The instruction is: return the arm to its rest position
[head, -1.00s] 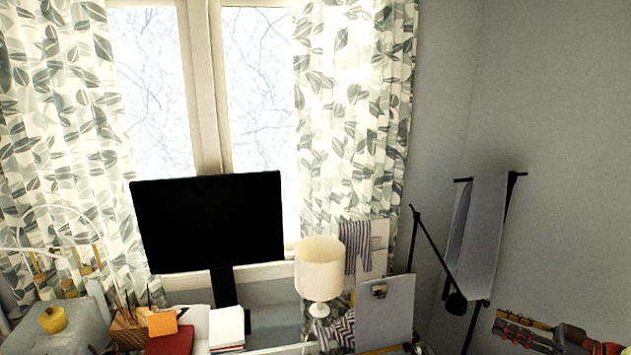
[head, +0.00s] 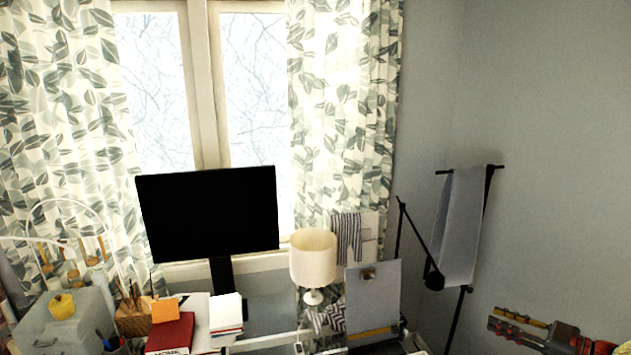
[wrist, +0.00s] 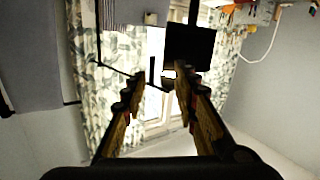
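My gripper (head: 492,322) shows at the lower right of the head view, stretched out sideways with its fingertips towards the left. In the wrist view my gripper (wrist: 156,84) has its two fingers spread apart with an empty gap between them. Nothing is held. Most of my arm is outside the head view.
A desk below the window holds a black monitor (head: 206,212), a white lamp (head: 313,259), books (head: 171,335) and a grey clipboard (head: 372,298). A black stand with a grey cloth (head: 460,225) is left of my gripper. Bare wall lies behind it.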

